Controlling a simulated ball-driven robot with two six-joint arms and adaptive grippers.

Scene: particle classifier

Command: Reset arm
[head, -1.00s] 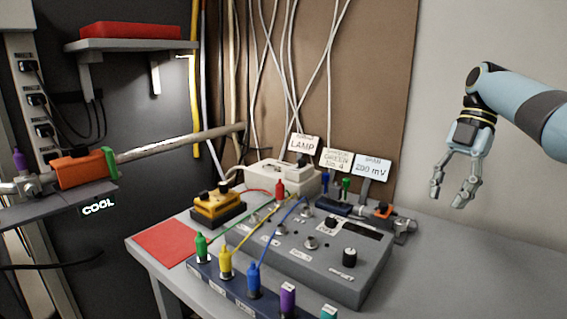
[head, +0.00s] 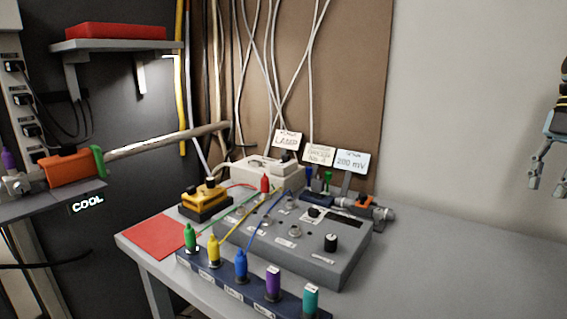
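My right gripper (head: 546,188) hangs at the far right edge of the head view, pointing down, with its fingers apart and nothing between them. It is in front of the pale wall, clear of the table and the equipment. Most of my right arm is cut off by the picture edge. My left gripper is not in view.
A grey table (head: 440,270) carries a grey control box (head: 300,258), a dark strip (head: 222,277) with several coloured plugs, a yellow block (head: 205,203) and a red mat (head: 157,240). A pipe with an orange valve handle (head: 72,168) is at left. The table's right side is clear.

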